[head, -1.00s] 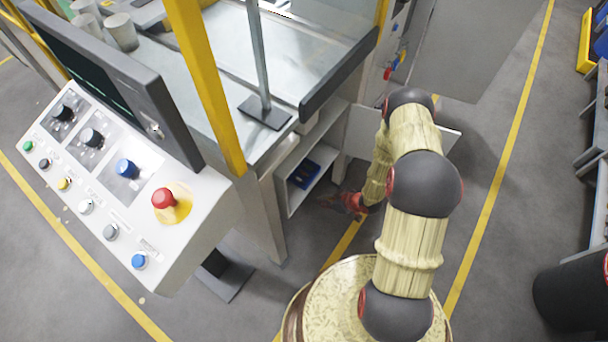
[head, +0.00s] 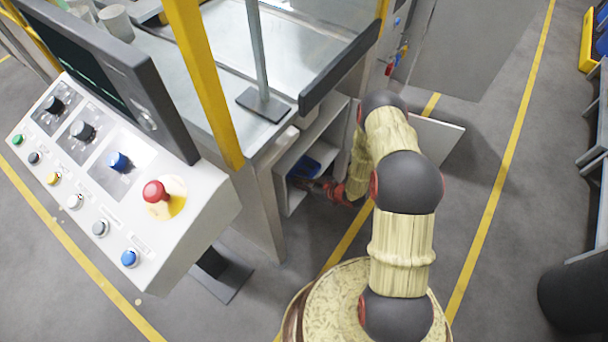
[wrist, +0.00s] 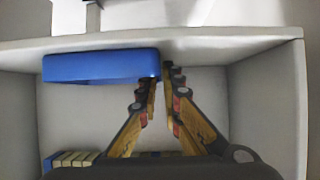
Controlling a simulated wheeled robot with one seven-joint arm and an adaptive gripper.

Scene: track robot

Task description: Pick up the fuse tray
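The fuse tray is a blue, shallow, rectangular tray (wrist: 98,66) in the open white cabinet. In the wrist view it lies left of my fingers, in front of a white shelf edge. In the head view the tray (head: 303,165) shows partly, and the cabinet and my gripper hide the rest. My gripper (wrist: 162,79) has its fingertips close together at the tray's right end, with the end wall between them. In the head view my gripper (head: 328,190) reaches into the cabinet opening. The tray's inside is not visible in the wrist view.
The white cabinet (wrist: 262,105) has side walls close around my fingers. Several yellowish and dark items (wrist: 70,159) stand at its lower left. An open cabinet door (head: 436,137) is beside my arm. The control panel (head: 110,190) is at left.

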